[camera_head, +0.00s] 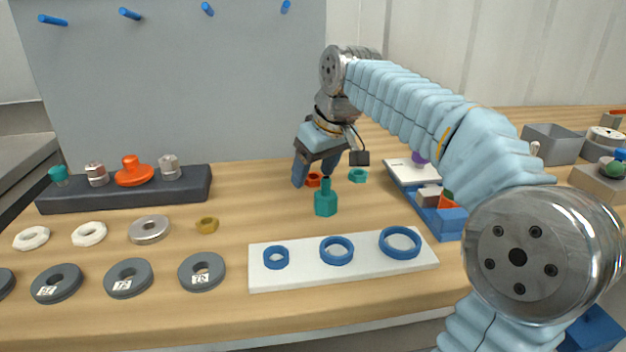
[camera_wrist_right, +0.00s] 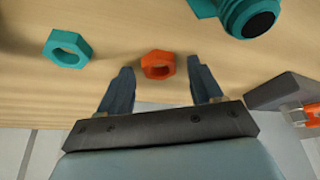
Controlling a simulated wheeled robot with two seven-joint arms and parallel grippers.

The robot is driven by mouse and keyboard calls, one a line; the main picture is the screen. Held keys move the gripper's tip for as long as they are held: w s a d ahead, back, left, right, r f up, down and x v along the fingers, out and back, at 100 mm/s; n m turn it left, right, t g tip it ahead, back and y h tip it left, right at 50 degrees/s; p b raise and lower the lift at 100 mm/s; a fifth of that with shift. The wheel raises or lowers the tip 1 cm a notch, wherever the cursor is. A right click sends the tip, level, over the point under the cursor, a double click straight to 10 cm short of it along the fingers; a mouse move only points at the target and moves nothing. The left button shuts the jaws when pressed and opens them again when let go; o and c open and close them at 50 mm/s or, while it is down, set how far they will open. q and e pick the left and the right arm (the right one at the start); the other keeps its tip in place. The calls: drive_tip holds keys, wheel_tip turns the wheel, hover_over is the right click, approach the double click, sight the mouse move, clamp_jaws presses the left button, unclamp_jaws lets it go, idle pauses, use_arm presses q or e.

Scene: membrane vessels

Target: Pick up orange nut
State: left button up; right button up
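The orange nut (camera_head: 313,180) lies on the wooden table, partly hidden behind my right gripper in the head view. It also shows whole in the right wrist view (camera_wrist_right: 158,65), flat, between and slightly beyond the fingertips. My right gripper (camera_head: 316,178) points down at it; in the right wrist view its two fingers (camera_wrist_right: 162,75) are spread with the nut in the gap, and a space shows on each side of the nut. I cannot tell whether the fingertips touch the table. My left gripper does not show.
A teal bolt (camera_head: 326,201) stands close in front of the nut, and a teal nut (camera_head: 358,175) lies to its right. A white plate (camera_head: 340,272) with blue rings is nearer. A dark rack (camera_head: 130,199) with fittings stands left. A blue bin (camera_head: 446,218) is at right.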

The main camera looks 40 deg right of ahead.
drive_tip(key=c, duration=1)
